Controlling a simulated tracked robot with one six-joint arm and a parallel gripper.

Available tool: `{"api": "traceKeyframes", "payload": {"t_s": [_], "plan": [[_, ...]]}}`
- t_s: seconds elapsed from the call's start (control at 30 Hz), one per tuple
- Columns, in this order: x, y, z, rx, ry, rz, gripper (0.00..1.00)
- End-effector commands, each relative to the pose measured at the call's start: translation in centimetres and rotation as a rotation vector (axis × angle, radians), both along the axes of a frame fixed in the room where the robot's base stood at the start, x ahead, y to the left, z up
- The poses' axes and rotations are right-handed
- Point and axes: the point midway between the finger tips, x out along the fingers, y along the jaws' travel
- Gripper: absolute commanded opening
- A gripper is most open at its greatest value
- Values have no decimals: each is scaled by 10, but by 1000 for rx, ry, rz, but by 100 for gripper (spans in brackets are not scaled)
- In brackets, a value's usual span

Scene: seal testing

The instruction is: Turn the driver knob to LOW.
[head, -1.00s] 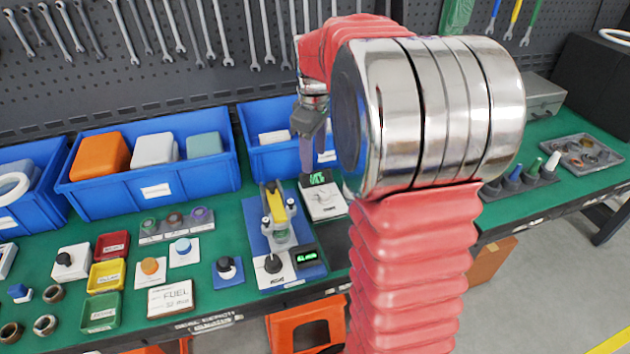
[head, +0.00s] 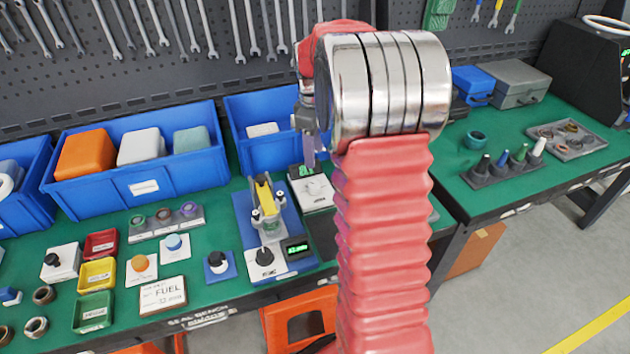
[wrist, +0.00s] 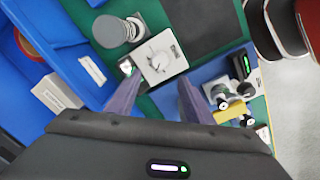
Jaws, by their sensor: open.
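A white box with a pale round dial and a small green display (head: 311,190) stands on the green bench behind the blue test fixture. In the wrist view its dial (wrist: 159,61) faces up; its markings are too small to read. I cannot tell for certain that this is the driver knob. My gripper (head: 310,160) points down just above the box in the head view. In the wrist view its two purple fingers (wrist: 157,100) are apart and empty, with the box beyond the gap between them. My arm hides part of the bench to the right.
The blue fixture (head: 245,222) with a yellow-topped clamp and black knob stands close in front. Other black knobs stand on a blue base (head: 218,262) and a white base (head: 61,262). A blue bin (head: 258,157) is close behind the gripper. A dark mat (wrist: 193,27) lies beside the box.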

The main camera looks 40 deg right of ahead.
Motion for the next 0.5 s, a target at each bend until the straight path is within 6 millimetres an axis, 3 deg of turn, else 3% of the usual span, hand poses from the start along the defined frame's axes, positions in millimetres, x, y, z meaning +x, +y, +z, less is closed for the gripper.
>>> {"api": "traceKeyframes", "payload": {"t_s": [0.5], "plan": [[1,-3,-80,1,3,-1,48]]}}
